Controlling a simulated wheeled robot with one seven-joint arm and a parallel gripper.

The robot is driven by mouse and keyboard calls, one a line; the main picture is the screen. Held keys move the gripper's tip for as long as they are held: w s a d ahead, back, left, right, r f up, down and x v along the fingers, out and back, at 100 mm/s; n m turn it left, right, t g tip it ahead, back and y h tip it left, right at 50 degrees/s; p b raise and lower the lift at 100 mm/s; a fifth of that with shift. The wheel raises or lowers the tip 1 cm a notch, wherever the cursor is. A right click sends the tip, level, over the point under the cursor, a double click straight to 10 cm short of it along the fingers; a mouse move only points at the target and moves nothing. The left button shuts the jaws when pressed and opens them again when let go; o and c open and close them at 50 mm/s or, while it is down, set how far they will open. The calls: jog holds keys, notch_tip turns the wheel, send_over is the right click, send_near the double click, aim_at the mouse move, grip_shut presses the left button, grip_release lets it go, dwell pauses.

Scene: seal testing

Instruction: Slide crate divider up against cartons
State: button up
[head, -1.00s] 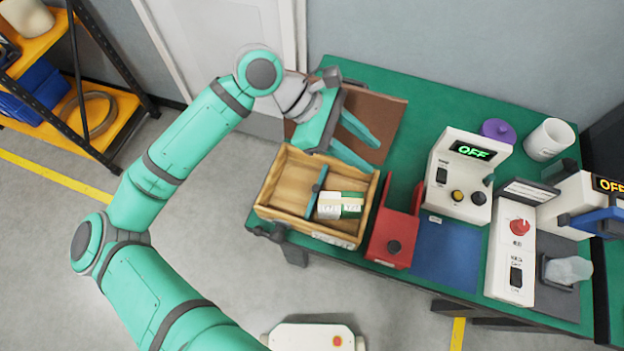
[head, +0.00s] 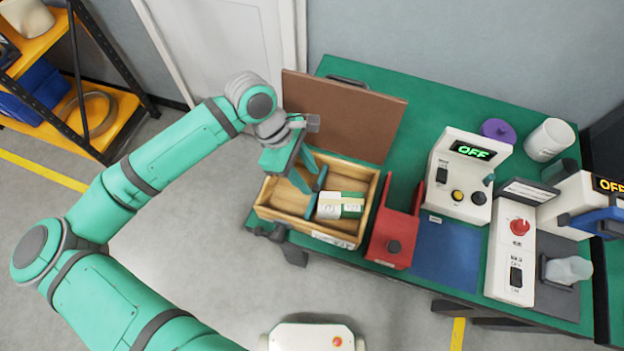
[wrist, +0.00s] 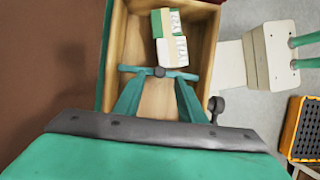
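The wooden crate (head: 345,163) stands at the left end of the green table. A thin teal divider (head: 311,207) stands across its inside; in the wrist view the divider (wrist: 142,69) has a dark round knob at its middle. Two white-and-green cartons (head: 340,206) sit just right of the divider in the head view, and the cartons (wrist: 170,38) lie beyond it in the wrist view. Any gap to them is very small; I cannot tell if they touch. My gripper (wrist: 159,84) is open, its fingers spread behind the divider on the side away from the cartons. Finger contact is unclear.
A red fixture (head: 391,247) stands close to the crate's right side, with a blue mat (head: 446,252) and a white tester reading OFF (head: 458,180) farther right. The crate's compartment left of the divider holds only my fingers.

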aim_at(319, 189)
jog(key=shift+x, duration=1.6)
grip_shut()
jog(key=shift+s+d, duration=0.15)
jog(key=shift+d, duration=0.4)
grip_release()
jog(key=shift+a, duration=0.1)
jog(key=v, duration=1)
jog(key=shift+r, duration=0.4)
